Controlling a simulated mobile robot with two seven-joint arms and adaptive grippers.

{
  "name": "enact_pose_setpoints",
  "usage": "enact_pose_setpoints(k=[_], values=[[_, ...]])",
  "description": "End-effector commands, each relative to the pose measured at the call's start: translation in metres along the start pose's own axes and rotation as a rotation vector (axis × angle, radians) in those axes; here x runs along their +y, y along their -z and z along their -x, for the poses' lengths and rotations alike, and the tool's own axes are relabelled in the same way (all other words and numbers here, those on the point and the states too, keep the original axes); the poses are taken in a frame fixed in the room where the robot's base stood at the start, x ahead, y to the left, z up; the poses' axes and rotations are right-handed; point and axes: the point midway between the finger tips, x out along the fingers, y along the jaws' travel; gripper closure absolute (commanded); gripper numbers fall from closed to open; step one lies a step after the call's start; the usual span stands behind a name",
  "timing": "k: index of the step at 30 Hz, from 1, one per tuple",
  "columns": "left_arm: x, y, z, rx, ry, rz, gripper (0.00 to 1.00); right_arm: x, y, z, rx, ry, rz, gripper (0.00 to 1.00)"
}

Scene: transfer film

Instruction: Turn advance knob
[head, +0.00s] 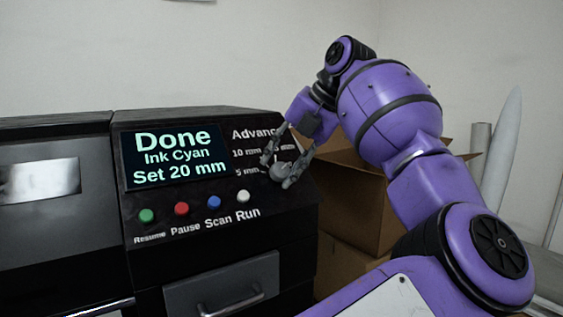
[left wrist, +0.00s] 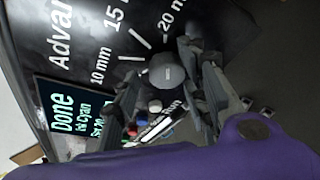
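The grey round advance knob (head: 279,171) sits on the sloped black panel under the word "Advance". In the left wrist view the knob (left wrist: 167,71) shows end-on, with white tick marks and 10, 15 and 20 mm labels around it. My left gripper (head: 277,170) is at the knob, with one finger on each side. In the left wrist view its fingers (left wrist: 163,75) are spread apart; a small gap shows on the left side, and contact on the right side is unclear. The display (head: 175,157) reads "Done, Ink Cyan, Set 20 mm". My right gripper is not in view.
Green, red, blue and white buttons (head: 213,202) run below the display, close to the left of the knob. A drawer with a handle (head: 222,287) is lower down. Cardboard boxes (head: 352,200) and rolled tubes (head: 500,150) stand to the right.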

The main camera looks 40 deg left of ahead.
Motion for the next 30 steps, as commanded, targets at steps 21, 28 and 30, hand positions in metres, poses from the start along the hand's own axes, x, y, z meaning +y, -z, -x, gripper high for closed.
enact_pose_setpoints(k=[21,28,30], values=[[0.001,-0.001,0.112,-0.001,0.000,0.000,0.60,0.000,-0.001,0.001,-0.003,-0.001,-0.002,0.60],[0.001,0.000,0.120,0.001,-0.001,0.001,0.60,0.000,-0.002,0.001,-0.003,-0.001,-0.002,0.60],[0.001,0.000,0.120,0.001,-0.001,0.001,0.60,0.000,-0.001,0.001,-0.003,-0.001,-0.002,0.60]])
